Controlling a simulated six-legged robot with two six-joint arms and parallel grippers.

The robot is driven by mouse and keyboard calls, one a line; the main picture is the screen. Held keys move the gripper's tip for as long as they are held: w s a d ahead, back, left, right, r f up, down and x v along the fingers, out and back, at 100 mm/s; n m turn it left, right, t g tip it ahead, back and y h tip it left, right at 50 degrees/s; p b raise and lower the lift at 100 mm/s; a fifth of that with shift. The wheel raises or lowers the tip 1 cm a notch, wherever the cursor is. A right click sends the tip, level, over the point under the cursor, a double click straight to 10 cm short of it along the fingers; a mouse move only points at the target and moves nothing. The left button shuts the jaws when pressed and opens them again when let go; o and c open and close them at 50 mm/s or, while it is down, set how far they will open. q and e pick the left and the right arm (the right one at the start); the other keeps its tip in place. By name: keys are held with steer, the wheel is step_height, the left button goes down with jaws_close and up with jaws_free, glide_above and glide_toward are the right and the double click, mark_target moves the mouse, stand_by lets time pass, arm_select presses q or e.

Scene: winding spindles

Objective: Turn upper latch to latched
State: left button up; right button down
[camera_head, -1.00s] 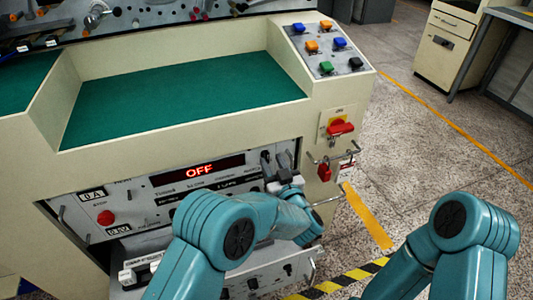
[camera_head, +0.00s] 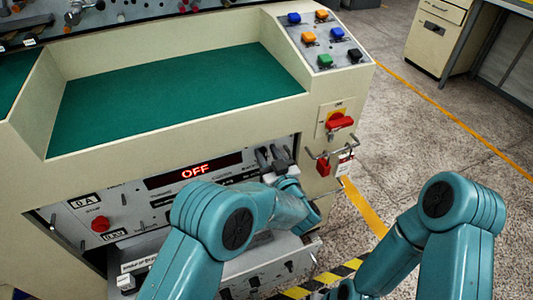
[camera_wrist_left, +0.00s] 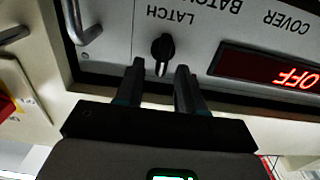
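A small black knob (camera_wrist_left: 162,47) sits under the upside-down word LATCH on the grey panel in the left wrist view. I take it as the upper latch; its pale-tipped pointer points down in that picture, between my fingers. My left gripper (camera_wrist_left: 160,72) is open, one dark finger on each side of the knob's lower part. I cannot tell whether either finger touches it. In the head view my left gripper (camera_head: 271,156) is at the panel's upper right, and it hides the knob. My right arm shows at lower right, but its gripper is out of view.
A red display (camera_head: 195,171) reads OFF. A red button (camera_head: 100,223) is at the panel's left. A red switch (camera_head: 339,121) and a red padlock (camera_head: 323,167) are on the cabinet right of the gripper.

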arm_select(q)
jaws_close()
arm_select(e)
steer(key=shift+f, duration=0.1)
